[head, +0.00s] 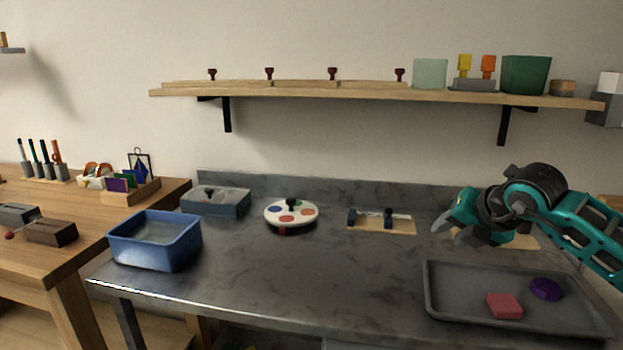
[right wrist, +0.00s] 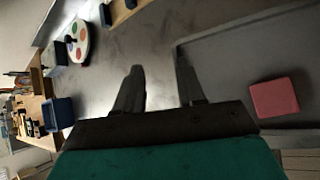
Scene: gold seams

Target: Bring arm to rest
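My right arm comes in from the right in the head view, and its gripper (head: 454,232) hangs above the dark stone counter (head: 340,265), just beyond the back left of the grey tray. In the right wrist view the two fingers of this gripper (right wrist: 160,88) stand apart with nothing between them. The fingers point over the bare counter, beside the tray's edge. My left gripper is not in view.
The grey tray (head: 460,322) holds a pink block (head: 504,306) and a purple piece (head: 545,289). A round palette (head: 291,214), a blue bin (head: 155,240) and a grey box (head: 216,202) stand left. A shelf (head: 380,94) hangs above. The middle counter is clear.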

